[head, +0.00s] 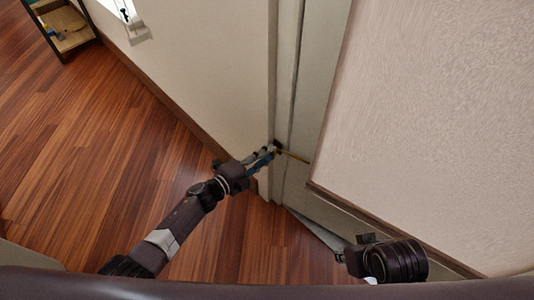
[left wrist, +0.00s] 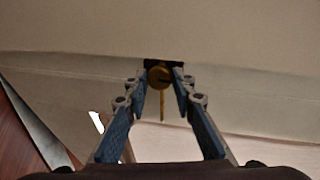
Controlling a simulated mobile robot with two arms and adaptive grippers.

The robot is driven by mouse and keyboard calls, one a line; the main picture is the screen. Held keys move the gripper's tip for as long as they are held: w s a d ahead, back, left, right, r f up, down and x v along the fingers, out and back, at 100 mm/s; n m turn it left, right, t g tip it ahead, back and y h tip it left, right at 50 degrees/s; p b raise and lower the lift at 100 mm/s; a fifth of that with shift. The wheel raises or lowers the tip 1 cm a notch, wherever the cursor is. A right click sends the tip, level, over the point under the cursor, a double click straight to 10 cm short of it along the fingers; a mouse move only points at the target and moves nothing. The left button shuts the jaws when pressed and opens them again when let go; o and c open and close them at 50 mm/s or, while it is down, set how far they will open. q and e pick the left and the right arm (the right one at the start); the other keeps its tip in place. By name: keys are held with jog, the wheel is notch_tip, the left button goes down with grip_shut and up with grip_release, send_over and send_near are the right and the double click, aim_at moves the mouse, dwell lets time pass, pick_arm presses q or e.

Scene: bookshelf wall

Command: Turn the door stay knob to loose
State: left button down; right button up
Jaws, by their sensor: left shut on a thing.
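The door stay knob is a small round brass knob with a dark slot (left wrist: 159,76), on a dark mount, in the left wrist view. A thin brass pointer hangs below it there. In the head view the brass pointer (head: 293,156) sticks out to the right from beside the fingertips. My left gripper (head: 275,149), with blue-padded fingers, reaches the pale frame and is shut on the knob. Its fingertips (left wrist: 165,78) sit on either side of the knob. The fingers partly hide the knob in the head view.
A pale frame post (head: 285,60) stands beside a wall (head: 190,70). A large textured pale panel (head: 440,120) fills the right. My dark right arm part is low at right, near the panel's lower edge. Wooden floor (head: 80,130) is clear at left; a shelf (head: 65,25) stands far left.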

pick_arm(q)
jog(key=shift+n, duration=0.3)
pick_arm(e)
jog(key=shift+w+f, duration=0.1)
jog(key=shift+f, duration=0.25)
pick_arm(q)
jog(key=c, duration=1.6)
grip_release()
jog(key=v, duration=1.2)
jog(key=shift+a, duration=0.15)
jog(key=shift+w, duration=0.1)
